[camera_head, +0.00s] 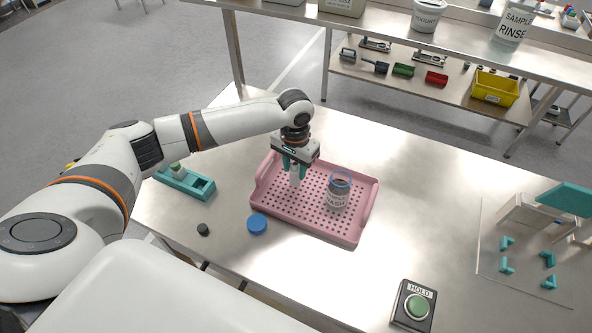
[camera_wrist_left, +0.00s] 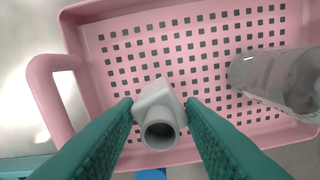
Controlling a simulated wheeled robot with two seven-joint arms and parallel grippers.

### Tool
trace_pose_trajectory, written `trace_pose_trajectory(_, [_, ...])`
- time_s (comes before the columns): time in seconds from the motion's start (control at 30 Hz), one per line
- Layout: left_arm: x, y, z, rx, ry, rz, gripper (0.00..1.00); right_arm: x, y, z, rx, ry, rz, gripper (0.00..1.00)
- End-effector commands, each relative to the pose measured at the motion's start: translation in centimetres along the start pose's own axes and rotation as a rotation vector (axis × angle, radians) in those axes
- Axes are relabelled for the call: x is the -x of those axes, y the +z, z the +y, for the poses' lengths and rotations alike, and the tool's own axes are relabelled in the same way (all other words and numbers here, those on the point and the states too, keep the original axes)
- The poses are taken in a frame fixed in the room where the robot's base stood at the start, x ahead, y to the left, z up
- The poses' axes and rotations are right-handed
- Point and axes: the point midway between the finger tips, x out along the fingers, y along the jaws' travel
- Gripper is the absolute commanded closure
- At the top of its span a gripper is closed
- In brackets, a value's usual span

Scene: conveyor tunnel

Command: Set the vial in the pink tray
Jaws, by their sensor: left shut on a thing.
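The pink tray (camera_head: 268,212) is a perforated, handled tray on the steel table; it fills much of the left wrist view (camera_wrist_left: 92,70). My left gripper (camera_head: 295,166) points down over the tray's left part. Its teal fingers are shut on the pale grey vial (camera_head: 294,178), which hangs upright between the fingertips. In the left wrist view the vial (camera_wrist_left: 160,118) shows its open round mouth. I cannot tell whether its bottom touches the tray floor. My right gripper is in neither view.
A clear jar labelled WASH (camera_head: 337,195) stands in the tray, right of the vial. A blue lid (camera_head: 257,224) and a dark cap (camera_head: 203,229) lie in front. A teal rack (camera_head: 200,193) is at left. A HOLD button box (camera_head: 412,306) sits front right.

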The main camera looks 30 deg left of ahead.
Motion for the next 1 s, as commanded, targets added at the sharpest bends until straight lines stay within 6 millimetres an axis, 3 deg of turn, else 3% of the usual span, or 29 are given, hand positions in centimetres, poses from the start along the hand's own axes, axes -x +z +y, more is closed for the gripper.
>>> trace_pose_trajectory(0.2, [-2.3, 0.0, 0.0, 0.001, 0.001, 0.000, 1.00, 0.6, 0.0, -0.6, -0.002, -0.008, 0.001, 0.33])
trace_pose_trajectory(0.53, [-2.7, 0.0, 0.0, 0.001, 0.000, 0.001, 1.00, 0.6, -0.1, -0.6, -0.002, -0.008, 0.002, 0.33])
trace_pose_trajectory(0.57, [-2.7, 0.0, 0.0, 0.001, 0.000, 0.001, 0.62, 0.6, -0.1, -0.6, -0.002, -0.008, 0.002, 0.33])
trace_pose_trajectory(0.67, [-2.7, 0.0, 0.0, 0.001, 0.000, 0.000, 0.46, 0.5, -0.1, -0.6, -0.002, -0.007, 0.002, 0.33])
trace_pose_trajectory(0.7, [-2.7, 0.0, 0.0, 0.001, 0.000, 0.000, 0.42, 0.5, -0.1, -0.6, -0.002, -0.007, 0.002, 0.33])
trace_pose_trajectory(1.0, [-2.5, 0.0, 0.0, 0.001, 0.001, -0.001, 0.42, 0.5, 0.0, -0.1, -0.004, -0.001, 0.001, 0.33])
